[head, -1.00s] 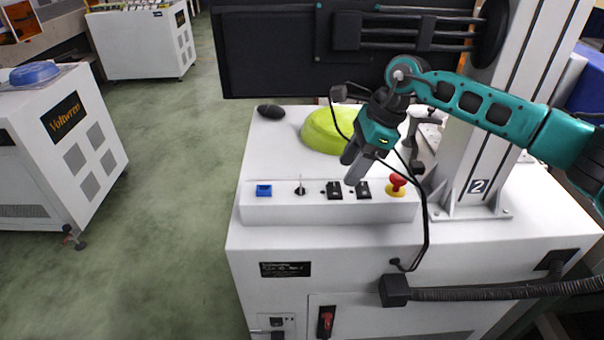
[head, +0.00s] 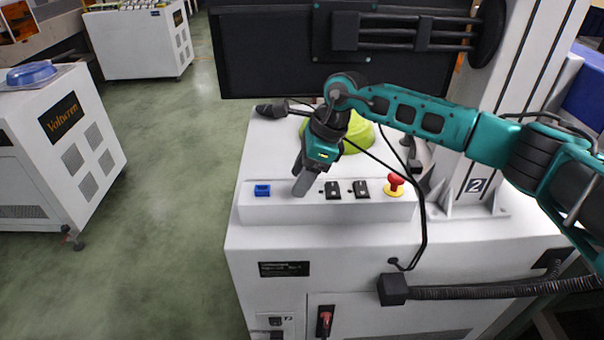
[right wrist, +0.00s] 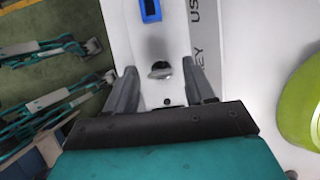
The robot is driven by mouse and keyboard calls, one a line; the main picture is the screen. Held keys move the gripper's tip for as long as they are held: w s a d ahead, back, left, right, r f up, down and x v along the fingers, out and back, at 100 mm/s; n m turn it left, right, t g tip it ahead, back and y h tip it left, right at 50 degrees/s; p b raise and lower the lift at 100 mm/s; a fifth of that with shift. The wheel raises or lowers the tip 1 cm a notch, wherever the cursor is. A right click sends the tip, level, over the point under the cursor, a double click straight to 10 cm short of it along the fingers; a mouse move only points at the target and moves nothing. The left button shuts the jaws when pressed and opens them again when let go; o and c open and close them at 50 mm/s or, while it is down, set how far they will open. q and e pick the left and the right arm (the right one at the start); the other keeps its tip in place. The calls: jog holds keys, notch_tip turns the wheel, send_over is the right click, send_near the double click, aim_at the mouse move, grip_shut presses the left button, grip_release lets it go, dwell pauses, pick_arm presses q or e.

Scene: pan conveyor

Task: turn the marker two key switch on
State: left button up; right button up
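The key switch (right wrist: 161,70) shows in the right wrist view as a round metal switch on the white panel, between and just beyond my fingertips. In the head view it is hidden behind my right gripper (head: 300,184). I cannot tell whether a finger touches the panel. The marker "2" plate (head: 476,186) is on the white column of this machine. My left gripper is not in view.
On the same panel (head: 330,212) are a blue switch (head: 262,190), two black switches (head: 333,190) (head: 361,189) and a red emergency button (head: 396,183). A yellow-green dome (head: 364,135) sits behind. Another white cabinet (head: 60,150) stands left across open floor.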

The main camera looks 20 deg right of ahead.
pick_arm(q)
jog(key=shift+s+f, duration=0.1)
pick_arm(e)
grip_shut()
